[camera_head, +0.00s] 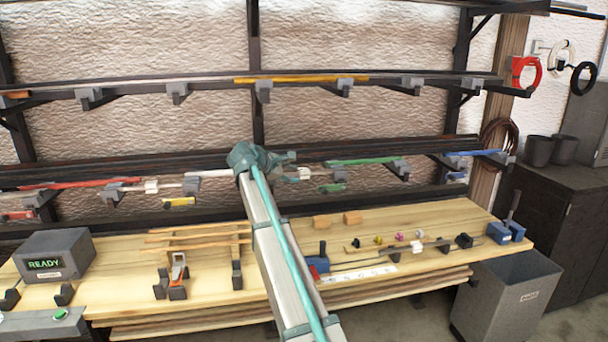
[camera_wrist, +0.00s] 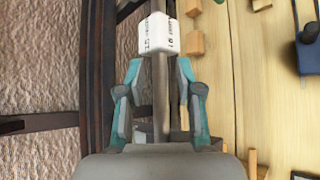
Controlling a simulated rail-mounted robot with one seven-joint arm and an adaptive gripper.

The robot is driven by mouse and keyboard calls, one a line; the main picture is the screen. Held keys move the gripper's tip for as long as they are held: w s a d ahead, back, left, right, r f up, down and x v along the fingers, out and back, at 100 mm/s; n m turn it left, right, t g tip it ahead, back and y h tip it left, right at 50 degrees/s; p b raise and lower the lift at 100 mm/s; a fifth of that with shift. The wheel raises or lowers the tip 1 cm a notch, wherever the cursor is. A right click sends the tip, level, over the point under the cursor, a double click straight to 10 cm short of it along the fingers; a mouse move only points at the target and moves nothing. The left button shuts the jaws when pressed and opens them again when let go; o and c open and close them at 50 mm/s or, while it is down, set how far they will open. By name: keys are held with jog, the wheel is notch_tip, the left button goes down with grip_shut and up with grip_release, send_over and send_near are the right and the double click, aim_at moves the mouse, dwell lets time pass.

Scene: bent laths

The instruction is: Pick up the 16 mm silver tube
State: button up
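A grey, silver-looking tube (camera_wrist: 160,85) runs up the middle of the wrist view, between the two fingers of my gripper (camera_wrist: 158,98). A white label block (camera_wrist: 157,35) with dark print sits around it just beyond the fingertips; the print is too small to read surely. The fingers stand apart on both sides of the tube, with visible gaps. In the head view my gripper (camera_head: 287,157) is at the middle rack level, and the white label (camera_head: 304,173) shows just right of it. My arm hides part of the tube there.
Red (camera_head: 75,184), green (camera_head: 360,161) and yellow (camera_head: 300,78) tubes lie on rack arms. Below is a wooden bench (camera_head: 430,225) with wooden blocks (camera_head: 322,221), a clamp (camera_head: 178,275) and a grey READY box (camera_head: 55,253). A grey bin (camera_head: 510,295) stands right.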

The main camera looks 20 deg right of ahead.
grip_shut()
